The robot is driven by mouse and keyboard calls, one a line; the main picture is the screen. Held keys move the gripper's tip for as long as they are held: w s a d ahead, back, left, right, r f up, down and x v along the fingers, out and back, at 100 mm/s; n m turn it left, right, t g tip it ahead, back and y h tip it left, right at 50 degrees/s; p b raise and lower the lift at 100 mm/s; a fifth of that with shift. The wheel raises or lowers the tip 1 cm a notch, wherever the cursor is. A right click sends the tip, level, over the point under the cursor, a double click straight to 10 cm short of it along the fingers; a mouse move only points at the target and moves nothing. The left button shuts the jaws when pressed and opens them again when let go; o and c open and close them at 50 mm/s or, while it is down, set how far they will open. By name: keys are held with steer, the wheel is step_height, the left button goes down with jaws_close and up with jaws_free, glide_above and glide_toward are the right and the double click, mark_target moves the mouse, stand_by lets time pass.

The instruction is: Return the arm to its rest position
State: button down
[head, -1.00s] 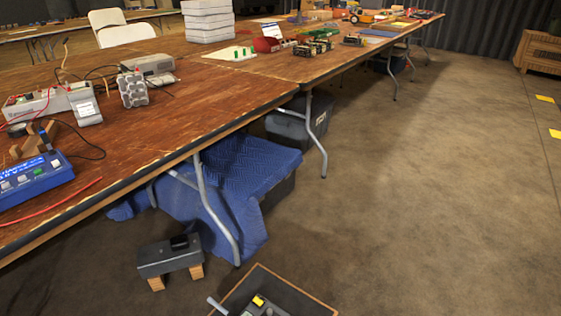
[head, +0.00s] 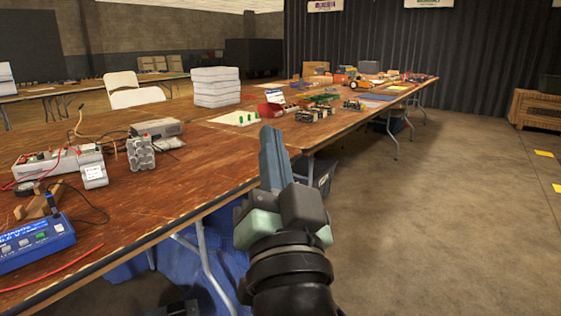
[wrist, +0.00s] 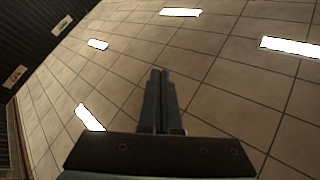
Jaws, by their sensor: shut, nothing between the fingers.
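My gripper (head: 268,135) stands upright in the middle of the head view, raised in front of the long table's edge. Its fingers are together and hold nothing. In the wrist view the shut fingers (wrist: 161,75) point up toward the tiled ceiling (wrist: 215,75) with its bright light panels. My gripper looks clear of the table and touches nothing that I can see. My arm comes up from the bottom of the head view and hides part of the table edge and the floor behind it.
The wooden table (head: 170,185) runs along the left and away. On it are a blue charger box (head: 35,243), a grey charger (head: 57,163), grey battery cells (head: 140,153) and stacked white boxes (head: 216,87). The concrete floor (head: 430,220) at right is open.

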steer(key=s+r+n+t+h+p, duration=0.25)
steer(key=s+r+n+t, duration=0.2)
steer(key=s+r, duration=1)
step_height(320, 180, up, 37)
steer(key=w+p, duration=0.2)
steer(key=p, duration=3.3)
steer(key=shift+w+d+r+p, duration=0.2)
steer(key=shift+w+d+p, duration=0.15)
steer(key=shift+d, duration=0.05)
